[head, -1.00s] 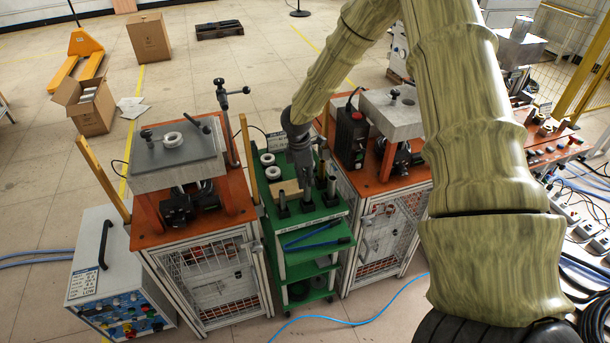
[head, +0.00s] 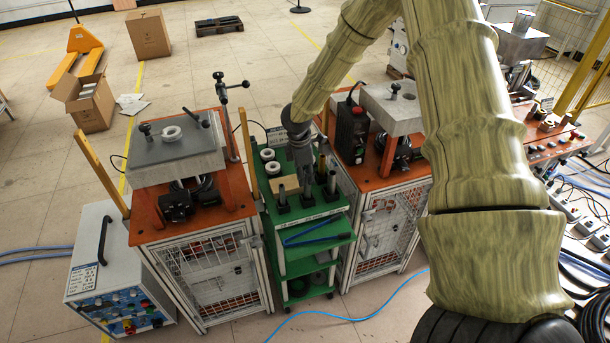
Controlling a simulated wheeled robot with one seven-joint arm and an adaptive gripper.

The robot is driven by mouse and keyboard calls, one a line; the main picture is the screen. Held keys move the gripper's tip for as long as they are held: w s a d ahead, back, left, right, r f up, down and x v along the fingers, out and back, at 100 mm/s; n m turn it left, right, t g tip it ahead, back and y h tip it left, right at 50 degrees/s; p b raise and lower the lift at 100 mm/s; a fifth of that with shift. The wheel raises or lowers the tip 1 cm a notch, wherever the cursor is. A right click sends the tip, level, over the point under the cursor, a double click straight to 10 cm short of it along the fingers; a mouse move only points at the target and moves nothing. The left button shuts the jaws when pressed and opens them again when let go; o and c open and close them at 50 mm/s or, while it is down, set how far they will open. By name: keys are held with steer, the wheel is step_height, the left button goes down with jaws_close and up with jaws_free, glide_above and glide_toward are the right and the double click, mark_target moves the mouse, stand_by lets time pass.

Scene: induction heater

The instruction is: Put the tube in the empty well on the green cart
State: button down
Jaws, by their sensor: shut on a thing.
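The green cart (head: 283,222) stands between two orange-topped machines. My gripper (head: 304,190) points down over the front part of its top and is shut on a dark tube (head: 306,199), whose lower part shows just below the fingers. The tube looks upright, at or just above a black holder in the front row. I cannot tell whether it is seated. One upright tube (head: 282,196) stands to its left and another (head: 331,184) to its right. The gripper hides most of the held tube and the well under it.
White rings (head: 272,169) and a tan block (head: 284,186) lie on the cart behind the left tube. Blue-handled tools (head: 318,231) lie on the shelf below. The left machine (head: 180,150) and right machine (head: 395,110) stand close on both sides.

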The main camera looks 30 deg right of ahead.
steer(key=shift+f+b, duration=1.15)
steer(key=shift+f, duration=0.55)
steer(key=c, duration=1.1)
jaws_free()
steer(key=r, duration=0.8)
steer(key=a+r, duration=0.1)
steer(key=r, duration=0.3)
steer(key=shift+w+a, duration=0.1)
steer(key=shift+w, duration=0.1)
